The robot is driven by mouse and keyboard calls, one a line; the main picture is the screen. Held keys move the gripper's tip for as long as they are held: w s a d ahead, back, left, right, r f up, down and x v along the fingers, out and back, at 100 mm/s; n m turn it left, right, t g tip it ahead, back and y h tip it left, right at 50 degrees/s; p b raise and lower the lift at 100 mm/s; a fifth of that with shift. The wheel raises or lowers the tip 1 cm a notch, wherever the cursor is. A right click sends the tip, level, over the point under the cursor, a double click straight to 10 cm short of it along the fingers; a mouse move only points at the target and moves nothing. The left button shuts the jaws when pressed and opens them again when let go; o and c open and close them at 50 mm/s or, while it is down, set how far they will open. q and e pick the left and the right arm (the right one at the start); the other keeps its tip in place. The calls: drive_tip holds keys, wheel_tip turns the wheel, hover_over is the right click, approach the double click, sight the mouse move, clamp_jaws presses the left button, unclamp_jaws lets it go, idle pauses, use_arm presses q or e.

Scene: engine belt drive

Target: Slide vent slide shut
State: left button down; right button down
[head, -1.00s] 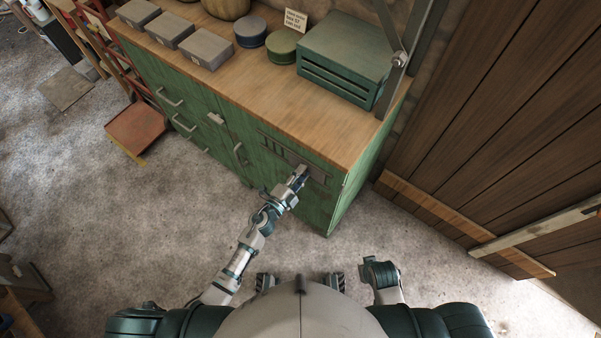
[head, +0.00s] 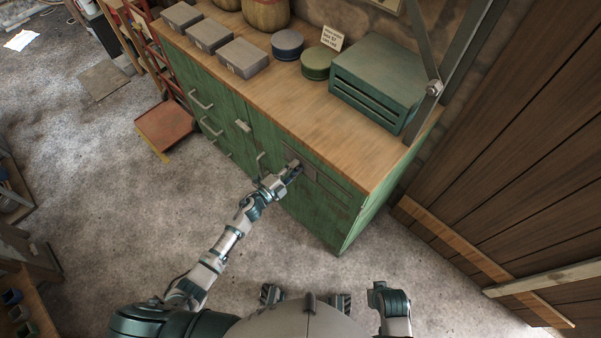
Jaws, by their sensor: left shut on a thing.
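The vent (head: 328,183) is a long grey framed strip on the upper front of the green cabinet (head: 320,210), just below the worktop edge. My left gripper (head: 295,167) is at the left part of this strip, shut on the vent slide (head: 308,171), a grey plate mostly hidden behind the fingers. The dark slots at the strip's left end are not visible now; the slide or my gripper covers them. I cannot tell whether any gap is left there. My right gripper is not in view; only part of my right arm shows at the lower right.
The worktop (head: 290,100) holds grey boxes (head: 243,58), two round tins (head: 318,62) and a teal slotted box (head: 375,82). A cabinet door handle (head: 261,160) is close left of my left gripper. A wooden wall (head: 500,150) stands right. The floor in front is clear.

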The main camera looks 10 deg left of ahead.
use_arm(q)
drive_tip(key=shift+w+a+f, duration=0.15)
drive_tip(key=shift+a+f, duration=0.1)
drive_tip(key=shift+a, duration=0.15)
drive_tip(key=c, duration=1.1)
unclamp_jaws()
drive_tip(key=shift+o, duration=0.7)
drive_tip(key=shift+w+f, duration=0.1)
drive_tip(key=shift+w, duration=0.1)
drive_tip(key=shift+s+a, duration=0.1)
drive_tip(key=v, duration=1.2)
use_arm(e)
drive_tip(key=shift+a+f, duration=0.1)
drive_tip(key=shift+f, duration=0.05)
